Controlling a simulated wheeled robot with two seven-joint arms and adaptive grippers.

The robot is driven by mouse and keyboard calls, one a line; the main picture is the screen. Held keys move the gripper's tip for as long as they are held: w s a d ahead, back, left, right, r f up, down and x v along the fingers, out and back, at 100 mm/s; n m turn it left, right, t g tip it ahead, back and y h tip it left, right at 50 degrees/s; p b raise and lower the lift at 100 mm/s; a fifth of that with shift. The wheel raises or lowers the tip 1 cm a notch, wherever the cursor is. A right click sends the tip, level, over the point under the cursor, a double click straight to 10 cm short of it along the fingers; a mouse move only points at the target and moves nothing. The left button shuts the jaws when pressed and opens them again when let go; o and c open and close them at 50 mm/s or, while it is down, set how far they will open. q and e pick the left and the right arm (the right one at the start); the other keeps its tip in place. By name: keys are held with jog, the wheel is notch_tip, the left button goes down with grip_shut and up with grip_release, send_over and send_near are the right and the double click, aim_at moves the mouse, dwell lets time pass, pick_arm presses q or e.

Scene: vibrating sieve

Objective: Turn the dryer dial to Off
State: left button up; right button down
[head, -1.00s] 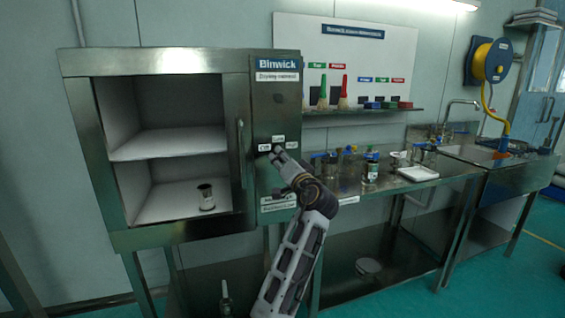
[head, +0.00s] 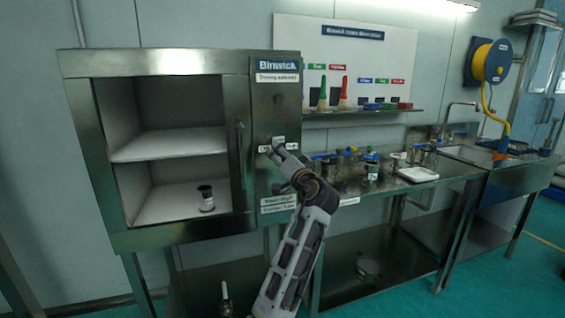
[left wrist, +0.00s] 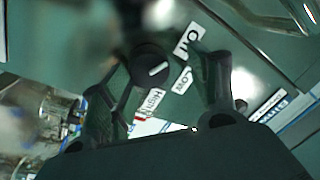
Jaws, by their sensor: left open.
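The dryer dial (left wrist: 150,62) is a round black knob with a white pointer mark, on the dark control panel (head: 263,107). In the left wrist view, labels Off (left wrist: 187,38), Low (left wrist: 182,80) and High (left wrist: 151,102) stand around it. The white mark lies on the side towards Low; its exact setting is hard to tell. My left gripper (left wrist: 163,68) is open, with one finger on each side of the dial; contact is not clear. In the head view, my left gripper (head: 275,149) is at the panel and hides the dial.
The drying cabinet (head: 150,62) has an open compartment with a small dark-topped container (head: 206,198) on its floor. A vertical handle (head: 240,150) stands left of the panel. Several bottles and a white tray (head: 418,174) are on the bench to the right.

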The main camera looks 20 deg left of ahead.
pick_arm(q)
jog(key=r, duration=0.7)
jog(key=shift+s+a+r, duration=0.1)
jog(key=shift+s+r, duration=0.15)
jog(key=shift+w+r, duration=0.3)
jog(key=shift+r, duration=0.15)
jog(key=shift+s, duration=0.1)
